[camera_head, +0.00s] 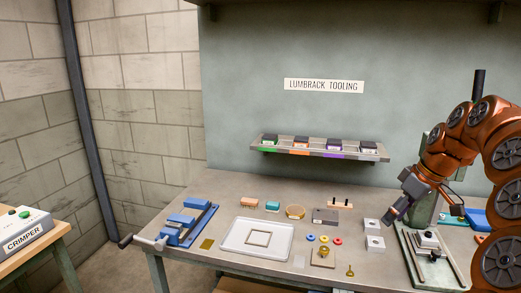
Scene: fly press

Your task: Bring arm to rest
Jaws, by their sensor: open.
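My orange arm comes in from the right side of the head view. My gripper (397,211) points down and left above the right part of the bench, and its jaws are open. I see nothing between the jaws.
The bench (200,258) holds a blue vise (188,222), a white tray (232,246), light blocks (374,243) and several small coloured parts. A wall rack (318,152) carries several dark-topped blocks. A crimper (24,228) stands on a separate table at the left.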

